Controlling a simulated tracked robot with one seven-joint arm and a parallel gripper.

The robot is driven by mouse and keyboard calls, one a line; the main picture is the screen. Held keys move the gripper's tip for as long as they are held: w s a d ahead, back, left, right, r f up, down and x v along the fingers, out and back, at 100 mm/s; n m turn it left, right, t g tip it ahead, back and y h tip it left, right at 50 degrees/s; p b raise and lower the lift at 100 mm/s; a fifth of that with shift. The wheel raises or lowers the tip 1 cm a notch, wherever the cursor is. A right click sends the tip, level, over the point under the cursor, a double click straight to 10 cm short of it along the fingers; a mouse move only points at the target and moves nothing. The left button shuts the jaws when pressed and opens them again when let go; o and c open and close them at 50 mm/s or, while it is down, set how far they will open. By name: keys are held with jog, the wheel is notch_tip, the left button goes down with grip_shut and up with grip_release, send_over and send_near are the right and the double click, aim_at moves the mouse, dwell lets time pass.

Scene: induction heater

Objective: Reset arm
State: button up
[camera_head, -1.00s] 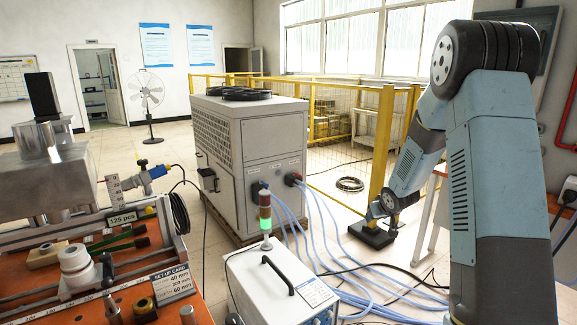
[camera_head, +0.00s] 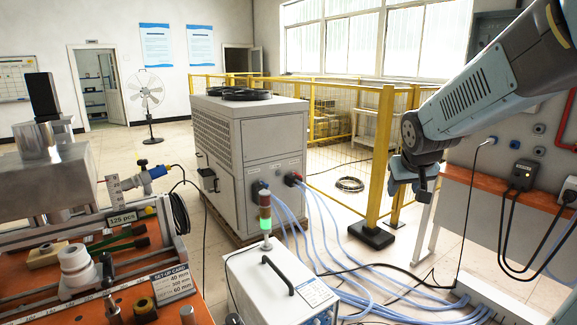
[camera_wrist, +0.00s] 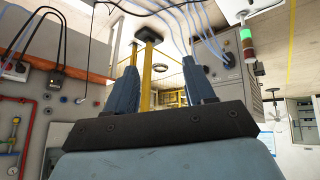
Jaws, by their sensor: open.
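My arm reaches in from the right edge in the head view. My gripper (camera_head: 408,190) hangs at its end, in front of the yellow fence post. In the wrist view my gripper (camera_wrist: 162,92) shows two blue-grey fingers spread wide apart with nothing between them. It is open and empty, in free air. The wrist picture is upside down relative to the room.
A grey cabinet (camera_head: 258,150) with blue hoses stands mid-room. A white unit (camera_head: 262,285) with a lit green signal lamp (camera_head: 266,224) stands in front. An orange bench (camera_head: 190,312) with fixtures is at left. Yellow fencing (camera_head: 383,155) and an orange-topped table (camera_head: 470,178) are near my arm.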

jog(key=s+a+r, duration=0.1)
jog(key=s+a, duration=0.1)
jog(key=s, duration=0.8)
jog(key=s+a+r+g+y, duration=0.1)
jog(key=s+a+r, duration=0.1)
jog(key=s, duration=0.9)
jog(key=shift+a+r+y, duration=0.15)
jog(key=shift+a+y, duration=0.15)
jog(key=shift+a, duration=0.05)
jog(key=shift+s, duration=0.1)
jog(key=shift+c, duration=0.3)
